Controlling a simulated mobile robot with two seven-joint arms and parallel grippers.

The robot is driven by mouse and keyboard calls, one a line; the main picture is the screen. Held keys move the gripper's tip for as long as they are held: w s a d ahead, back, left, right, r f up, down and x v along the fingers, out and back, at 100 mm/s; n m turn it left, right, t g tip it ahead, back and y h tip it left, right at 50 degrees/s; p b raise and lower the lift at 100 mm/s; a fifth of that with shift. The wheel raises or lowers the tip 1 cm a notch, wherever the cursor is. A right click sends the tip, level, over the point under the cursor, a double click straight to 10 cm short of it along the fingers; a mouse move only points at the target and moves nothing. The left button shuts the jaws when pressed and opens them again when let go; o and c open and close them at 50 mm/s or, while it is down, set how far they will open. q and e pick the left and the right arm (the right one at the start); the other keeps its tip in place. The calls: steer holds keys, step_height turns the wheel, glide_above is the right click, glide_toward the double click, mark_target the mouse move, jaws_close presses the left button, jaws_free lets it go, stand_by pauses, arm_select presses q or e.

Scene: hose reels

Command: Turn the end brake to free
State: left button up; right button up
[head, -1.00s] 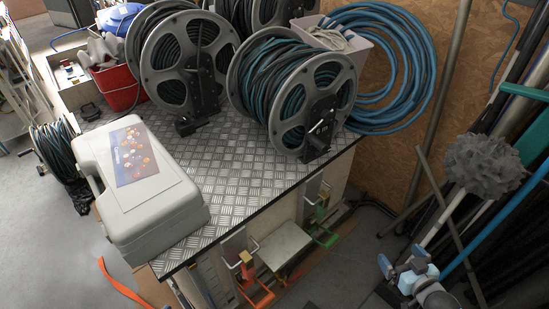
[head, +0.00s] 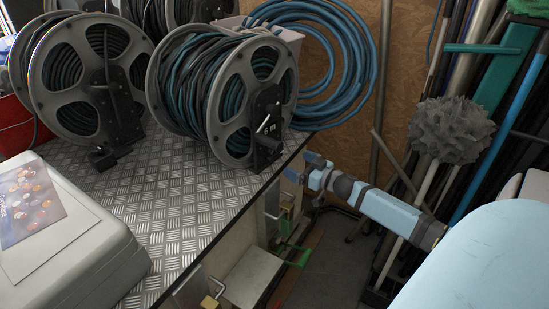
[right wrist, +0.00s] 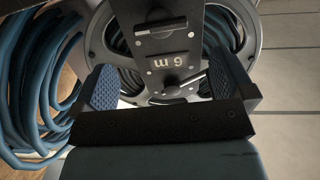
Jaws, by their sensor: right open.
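The end reel (head: 230,130) is a grey-flanged hose reel wound with teal and black hose, at the right end of the bench. Its black bracket (head: 267,128) is marked "6 m"; the marking also shows upside down on the bracket in the right wrist view (right wrist: 167,72). My right gripper (head: 309,172) is beside the bench's right edge in the head view. In the right wrist view, my right gripper (right wrist: 166,82) is open and empty, facing the bracket. My left gripper is not in view.
A second reel (head: 88,82) stands left on the checker-plate bench top (head: 175,190). A grey case (head: 75,245) lies at the front left. Blue coiled hose (head: 345,55) hangs behind. Poles and a grey mop head (head: 452,130) crowd the right side.

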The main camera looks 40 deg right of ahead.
mark_target(278, 155)
steer(key=w, duration=0.2)
steer(key=w+a+b, duration=0.1)
steer(key=w, duration=0.5)
steer(key=shift+w+a, duration=0.1)
steer(key=shift+a, duration=0.1)
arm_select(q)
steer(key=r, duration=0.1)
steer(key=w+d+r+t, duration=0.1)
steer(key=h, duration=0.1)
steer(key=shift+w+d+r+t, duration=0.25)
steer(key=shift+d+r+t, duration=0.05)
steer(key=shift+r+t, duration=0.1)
arm_select(e)
steer(key=shift+w, duration=0.3)
steer(key=shift+c, duration=0.2)
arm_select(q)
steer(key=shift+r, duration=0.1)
arm_select(e)
steer(key=c, duration=0.8)
